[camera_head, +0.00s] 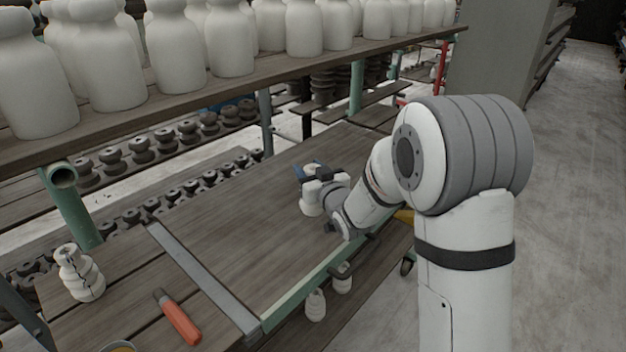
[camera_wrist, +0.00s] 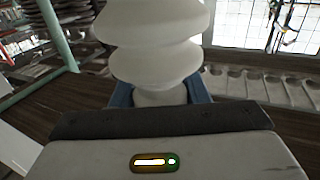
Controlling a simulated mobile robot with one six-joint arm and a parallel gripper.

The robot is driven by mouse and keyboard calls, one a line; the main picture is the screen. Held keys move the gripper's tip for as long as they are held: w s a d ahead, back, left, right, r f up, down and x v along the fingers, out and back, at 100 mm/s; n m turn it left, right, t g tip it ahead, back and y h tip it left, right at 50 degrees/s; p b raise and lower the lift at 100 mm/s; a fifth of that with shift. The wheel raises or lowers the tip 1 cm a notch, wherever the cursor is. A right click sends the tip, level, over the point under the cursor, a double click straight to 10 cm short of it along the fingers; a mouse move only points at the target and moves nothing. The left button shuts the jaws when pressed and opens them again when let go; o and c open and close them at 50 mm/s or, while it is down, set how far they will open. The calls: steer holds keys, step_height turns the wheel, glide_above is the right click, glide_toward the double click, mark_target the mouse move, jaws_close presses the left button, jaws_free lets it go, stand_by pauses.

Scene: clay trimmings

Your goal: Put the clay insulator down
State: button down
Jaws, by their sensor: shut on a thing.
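The clay insulator (camera_wrist: 152,50) is white with rounded ribs and fills the upper middle of the wrist view. My gripper (camera_wrist: 160,95) has blue fingers on both sides of its narrow lower part and is shut on it. In the head view my gripper (camera_head: 312,172) is over the far part of the wooden shelf board (camera_head: 235,225). Only small white parts of the insulator (camera_head: 311,203) show there, as the gripper hides the rest. I cannot tell whether its base touches the board.
A similar ribbed white insulator (camera_head: 80,273) stands on the boards at the left front. An orange-handled tool (camera_head: 178,318) lies near it. Large white bottle-shaped pieces (camera_head: 175,45) stand on the upper shelf. The middle of the board is bare, with a green rail (camera_head: 310,285) along its edge.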

step_height(320, 180, down, 3)
steer(key=shift+f, duration=0.1)
steer(key=shift+f, duration=0.1)
steer(key=c, duration=0.8)
jaws_free()
steer(key=shift+s, duration=0.1)
